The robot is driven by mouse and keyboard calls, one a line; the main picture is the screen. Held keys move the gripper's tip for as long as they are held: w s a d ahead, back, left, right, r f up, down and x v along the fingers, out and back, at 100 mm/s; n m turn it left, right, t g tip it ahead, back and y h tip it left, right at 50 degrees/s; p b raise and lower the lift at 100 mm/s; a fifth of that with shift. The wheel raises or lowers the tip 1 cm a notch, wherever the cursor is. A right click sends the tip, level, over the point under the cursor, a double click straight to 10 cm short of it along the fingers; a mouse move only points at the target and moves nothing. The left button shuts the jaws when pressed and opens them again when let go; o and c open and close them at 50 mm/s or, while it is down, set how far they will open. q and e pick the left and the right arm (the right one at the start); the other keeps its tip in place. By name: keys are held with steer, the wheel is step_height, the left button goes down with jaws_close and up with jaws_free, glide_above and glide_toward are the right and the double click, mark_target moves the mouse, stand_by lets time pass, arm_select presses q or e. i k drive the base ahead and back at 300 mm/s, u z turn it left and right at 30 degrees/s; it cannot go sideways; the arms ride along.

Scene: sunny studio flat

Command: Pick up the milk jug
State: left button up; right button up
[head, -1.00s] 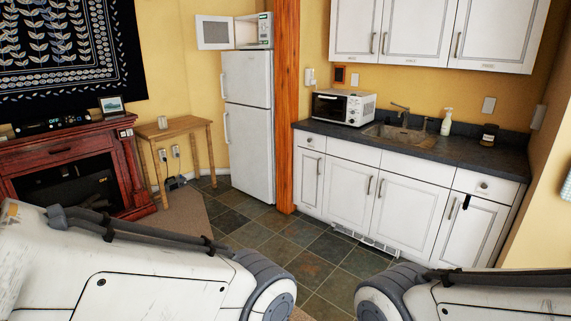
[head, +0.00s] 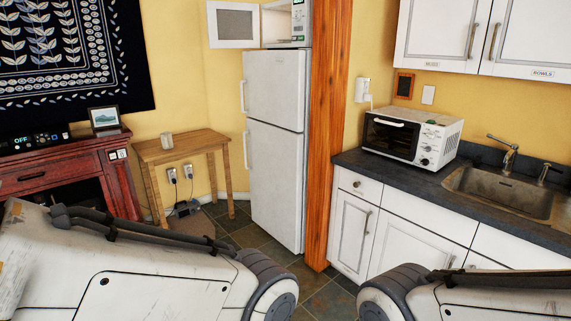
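I see no milk jug in the head view. A white fridge (head: 274,150) with a freezer door above stands in the middle, both doors shut, so its inside is hidden. My two arms show at the bottom left and bottom right, but neither gripper is in the picture.
A microwave (head: 260,24) with its door open sits on the fridge. A wooden post (head: 329,130) separates the fridge from the counter (head: 400,184) with a toaster oven (head: 411,139) and sink (head: 500,192). Tiled floor (head: 250,240) lies ahead.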

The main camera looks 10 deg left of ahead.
mark_target(166, 137)
steer(key=u, duration=0.3)
steer(key=i, duration=2.45)
steer(key=u, duration=0.75)
steer(key=i, duration=2.05)
steer(key=u, duration=0.45)
steer(key=i, duration=0.9)
steer(key=u, duration=0.1)
